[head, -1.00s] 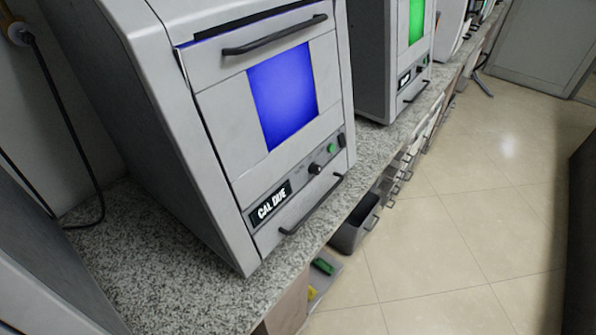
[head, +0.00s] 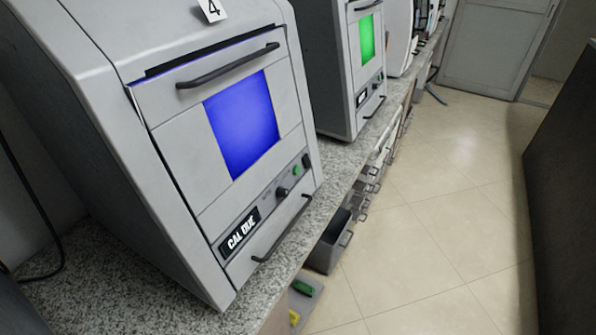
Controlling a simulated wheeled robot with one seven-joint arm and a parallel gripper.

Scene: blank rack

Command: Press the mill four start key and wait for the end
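Mill four (head: 180,150) is a grey box machine on the speckled counter, with a "4" tag (head: 212,9) on top. Its window (head: 242,124) glows blue. Its small display (head: 240,233) reads "CAL DUE". On the strip beside the display are a dark knob (head: 282,192), a green key (head: 296,170) and a black switch (head: 306,160). The door has a dark bar handle (head: 228,66), and a second handle (head: 282,228) sits low on the front. My gripper is not in view.
A second machine (head: 366,60) with a green window stands farther along the counter (head: 345,160). Open grey drawers or bins (head: 330,247) jut out below the counter edge. The tiled floor (head: 420,240) is clear, with a dark cabinet (head: 570,200) at right.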

